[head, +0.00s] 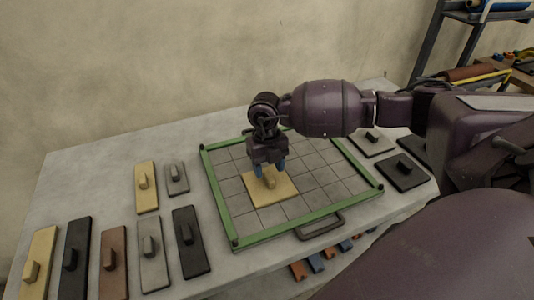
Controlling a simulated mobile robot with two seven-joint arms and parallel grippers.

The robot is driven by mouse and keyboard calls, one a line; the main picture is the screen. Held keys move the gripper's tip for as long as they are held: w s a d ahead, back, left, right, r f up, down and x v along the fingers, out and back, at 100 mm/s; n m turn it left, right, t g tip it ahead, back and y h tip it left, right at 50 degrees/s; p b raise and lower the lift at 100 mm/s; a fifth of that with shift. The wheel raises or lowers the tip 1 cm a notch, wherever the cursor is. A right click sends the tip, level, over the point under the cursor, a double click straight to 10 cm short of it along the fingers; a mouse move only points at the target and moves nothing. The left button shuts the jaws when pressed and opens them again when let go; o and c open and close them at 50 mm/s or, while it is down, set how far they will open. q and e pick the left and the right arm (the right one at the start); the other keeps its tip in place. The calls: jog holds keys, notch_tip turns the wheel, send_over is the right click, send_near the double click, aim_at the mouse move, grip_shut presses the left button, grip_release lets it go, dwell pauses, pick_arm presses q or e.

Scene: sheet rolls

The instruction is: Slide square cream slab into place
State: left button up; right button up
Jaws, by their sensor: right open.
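The square cream slab (263,194) lies flat on the gridded board inside the green-framed tray (233,243), left of the tray's middle. It has a small cream knob (270,181) on top. My right gripper (271,172) points down over the slab, its blue fingertips open at the knob. The fingers partly hide the slab's far edge, so I cannot tell whether they touch the knob. My left gripper is not in view.
Other knobbed slabs lie left of the tray, including a tall cream one (146,187) and a black one (190,243). A black slab (402,172) lies to the right. The tray's right cells are bare.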

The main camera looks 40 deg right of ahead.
aim_at(269, 176)
jog(key=shift+s+a+f, duration=0.1)
jog(key=shift+s+f, duration=0.1)
jog(key=shift+f, duration=1.6)
grip_shut()
